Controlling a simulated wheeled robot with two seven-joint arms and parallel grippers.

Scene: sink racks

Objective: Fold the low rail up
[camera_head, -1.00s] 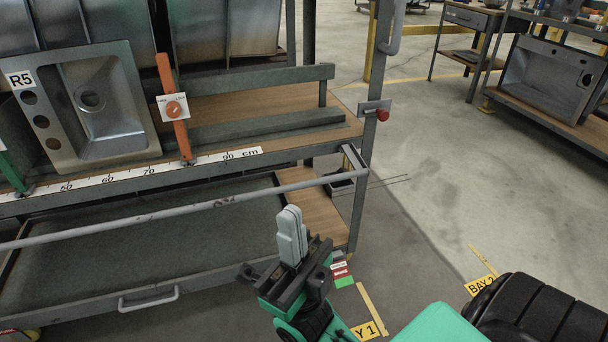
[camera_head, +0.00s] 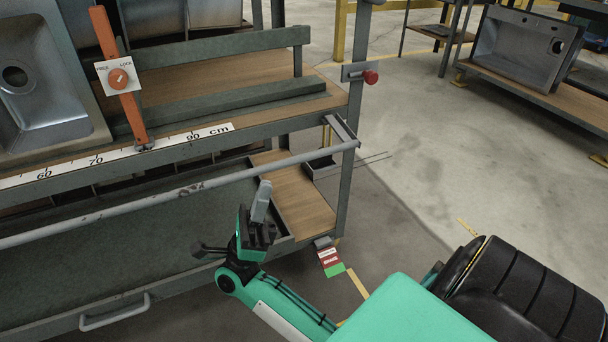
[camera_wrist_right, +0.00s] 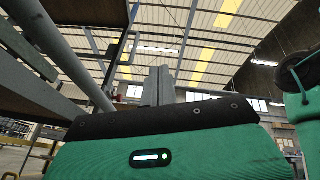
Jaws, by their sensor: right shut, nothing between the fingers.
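The low rail (camera_head: 200,190) is a worn grey bar running across the front of the rack, below the shelf with the cm scale. Its right end meets a bracket (camera_head: 343,133) on the right post. My right gripper (camera_head: 262,190) is shut and empty, fingers pointing up, just below the rail near its right part; I see no clear contact. In the right wrist view the closed fingers (camera_wrist_right: 159,84) point up, and the rail (camera_wrist_right: 78,55) slants past on their left. My left gripper is not in view.
An orange lever (camera_head: 118,75) with a lock dial stands on the shelf beside a steel sink (camera_head: 45,80). A red knob (camera_head: 371,77) sits on the right post. A lower drawer has a handle (camera_head: 115,312). Open floor (camera_head: 430,150) lies to the right.

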